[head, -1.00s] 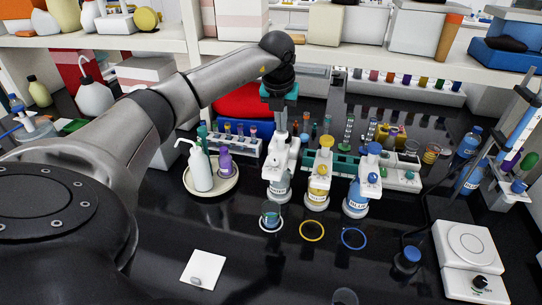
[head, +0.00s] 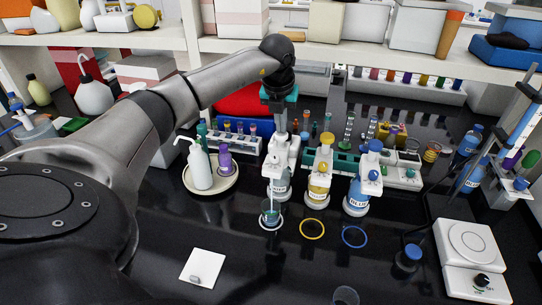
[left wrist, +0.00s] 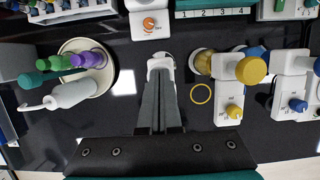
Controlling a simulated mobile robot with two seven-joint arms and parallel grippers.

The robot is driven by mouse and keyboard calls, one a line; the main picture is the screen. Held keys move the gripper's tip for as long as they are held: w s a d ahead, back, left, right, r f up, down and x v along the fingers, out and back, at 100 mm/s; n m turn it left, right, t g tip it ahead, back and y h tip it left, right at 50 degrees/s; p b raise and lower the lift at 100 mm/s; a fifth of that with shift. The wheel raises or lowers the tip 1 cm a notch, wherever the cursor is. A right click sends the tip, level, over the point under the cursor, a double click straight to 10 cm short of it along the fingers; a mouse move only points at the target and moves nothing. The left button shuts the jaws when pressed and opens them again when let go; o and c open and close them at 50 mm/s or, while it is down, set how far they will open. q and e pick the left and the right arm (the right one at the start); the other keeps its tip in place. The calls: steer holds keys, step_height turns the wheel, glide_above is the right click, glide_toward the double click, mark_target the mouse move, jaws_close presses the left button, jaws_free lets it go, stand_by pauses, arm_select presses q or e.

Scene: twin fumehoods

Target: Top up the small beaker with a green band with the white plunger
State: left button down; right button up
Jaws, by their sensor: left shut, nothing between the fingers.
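The white plunger dispenser (head: 286,152) stands at the left of a row of three dispenser bottles. The small beaker (head: 270,214) stands on a white ring in front of it, below its spout. A greenish tint shows on the beaker; the band is too small to make out clearly. A thin pale line shows above and in the beaker. My left gripper (head: 281,130) points down over the white plunger's head, fingers shut and empty, at or touching its top. In the left wrist view the shut fingers (left wrist: 162,80) cover much of the white head (left wrist: 160,63). My right gripper is out of view.
The yellow dispenser (head: 320,170) and blue dispenser (head: 364,175) stand close on the right, with a yellow ring (head: 312,229) and blue ring (head: 354,236) before them. A round tray (head: 228,184) with bottles is left. A hotplate (head: 466,243) stands at right.

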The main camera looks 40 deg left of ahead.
arm_select(q)
steer(key=shift+f, duration=0.45)
steer(key=shift+r+p, duration=1.05)
steer(key=shift+r, duration=0.5)
